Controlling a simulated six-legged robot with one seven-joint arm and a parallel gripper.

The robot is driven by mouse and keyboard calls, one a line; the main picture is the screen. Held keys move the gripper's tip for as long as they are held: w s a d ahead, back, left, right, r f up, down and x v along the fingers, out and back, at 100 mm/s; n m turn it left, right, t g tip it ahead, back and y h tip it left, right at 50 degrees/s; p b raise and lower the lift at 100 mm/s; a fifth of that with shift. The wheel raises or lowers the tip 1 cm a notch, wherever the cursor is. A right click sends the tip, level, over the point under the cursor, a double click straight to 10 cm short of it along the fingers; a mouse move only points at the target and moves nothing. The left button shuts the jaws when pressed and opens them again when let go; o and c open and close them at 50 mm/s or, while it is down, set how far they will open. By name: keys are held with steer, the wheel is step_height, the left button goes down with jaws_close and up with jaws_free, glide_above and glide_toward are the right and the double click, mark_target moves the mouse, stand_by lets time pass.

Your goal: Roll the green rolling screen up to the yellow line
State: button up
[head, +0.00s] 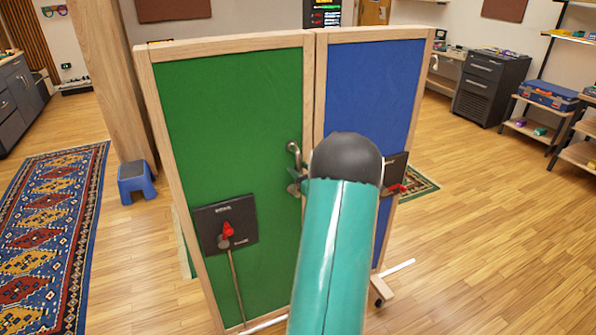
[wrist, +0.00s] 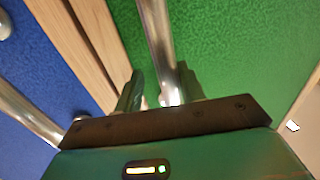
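The green rolling screen (head: 235,130) stands upright in a pale wood frame, its green panel also filling much of the wrist view (wrist: 235,50). Its metal handle (head: 293,149) is at its right edge. My gripper (head: 298,187) is at this handle, partly hidden behind my teal arm. In the wrist view, the handle bar (wrist: 158,40) runs between the two fingers of my gripper (wrist: 160,88). A gap shows on the left of the bar, so the fingers look open around it. No yellow line is visible.
A blue screen (head: 365,90) stands directly right of the green one, with a wheeled foot (head: 395,278). A blue step stool (head: 136,182) and a patterned rug (head: 50,225) lie left. A dark drawer cabinet (head: 490,88) and shelves stand right. Wood floor is open at front right.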

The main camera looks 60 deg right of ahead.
steer(key=shift+w+a+r, duration=0.1)
steer(key=shift+a, duration=0.15)
steer(key=v, duration=1.3)
steer(key=shift+s, duration=0.45)
